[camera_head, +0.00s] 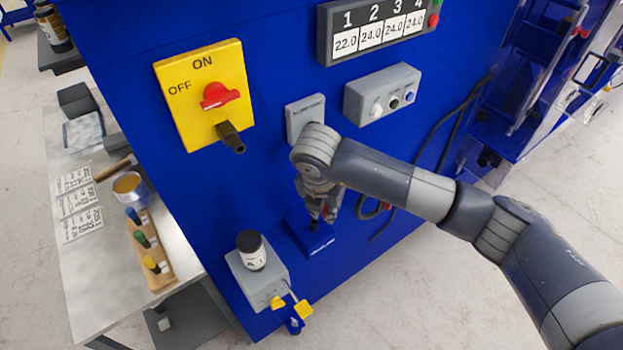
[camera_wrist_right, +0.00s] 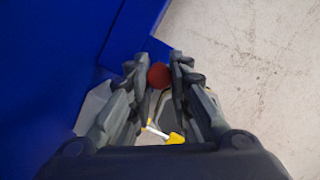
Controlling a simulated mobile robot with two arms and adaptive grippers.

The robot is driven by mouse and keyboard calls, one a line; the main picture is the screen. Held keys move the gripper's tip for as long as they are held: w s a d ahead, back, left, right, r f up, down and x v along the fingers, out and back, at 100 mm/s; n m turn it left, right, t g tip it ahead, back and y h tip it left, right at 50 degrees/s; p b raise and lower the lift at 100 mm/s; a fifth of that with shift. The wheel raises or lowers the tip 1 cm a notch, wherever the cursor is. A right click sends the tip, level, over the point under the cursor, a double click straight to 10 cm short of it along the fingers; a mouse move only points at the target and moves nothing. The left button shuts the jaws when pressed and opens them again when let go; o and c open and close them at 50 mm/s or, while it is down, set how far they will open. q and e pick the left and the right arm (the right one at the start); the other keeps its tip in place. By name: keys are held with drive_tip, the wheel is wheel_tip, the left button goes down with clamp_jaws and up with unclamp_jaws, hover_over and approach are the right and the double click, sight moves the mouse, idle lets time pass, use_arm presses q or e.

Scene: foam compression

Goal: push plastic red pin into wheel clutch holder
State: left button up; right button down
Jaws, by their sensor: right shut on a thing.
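My right gripper (camera_head: 318,214) reaches down along the front of the blue machine. In the right wrist view its two fingers (camera_wrist_right: 160,75) are closed around the red pin (camera_wrist_right: 159,76), of which only a round red end shows. The pin is not clear in the head view, where the gripper and wrist cover it. A blue holder block (camera_head: 308,240) with small white lettering sits on the blue panel just below the fingertips. I cannot tell whether it is the wheel clutch holder or whether the pin touches it. My left gripper is not in view.
A yellow ON/OFF switch plate (camera_head: 180,105) and a grey button box (camera_head: 366,104) are higher up. A black cable (camera_head: 445,140) hangs at right.

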wheel_tip(320, 180, up, 4)
drive_tip(key=w+a+m+h+p, duration=0.1)
drive_tip(key=w+a+m+p, duration=0.15)
drive_tip(key=m, duration=0.25)
drive_tip(key=shift+m+g, duration=0.6)
drive_tip(key=shift+m, duration=0.2)
drive_tip(key=f+b, duration=0.1)
drive_tip(key=f, duration=0.1)
drive_tip(key=f+b, duration=0.3)
drive_tip(key=f, duration=0.1)
drive_tip(key=shift+s+a+b, duration=0.2)
drive_tip(key=shift+s+b, duration=0.1)
drive_tip(key=shift+s, duration=0.05)
drive_tip(key=shift+f+m+h+b, duration=0.1)
drive_tip(key=shift+m+h+b, duration=0.2)
drive_tip(key=shift+m, duration=0.2)
drive_tip(key=shift+f+b, duration=1.55)
drive_tip(key=shift+f, duration=0.05)
drive_tip(key=c, duration=1.4)
unclamp_jaws()
drive_tip(key=shift+r, duration=0.15)
drive_tip(key=shift+r+p, duration=1.4)
drive_tip(key=shift+r, duration=1.5)
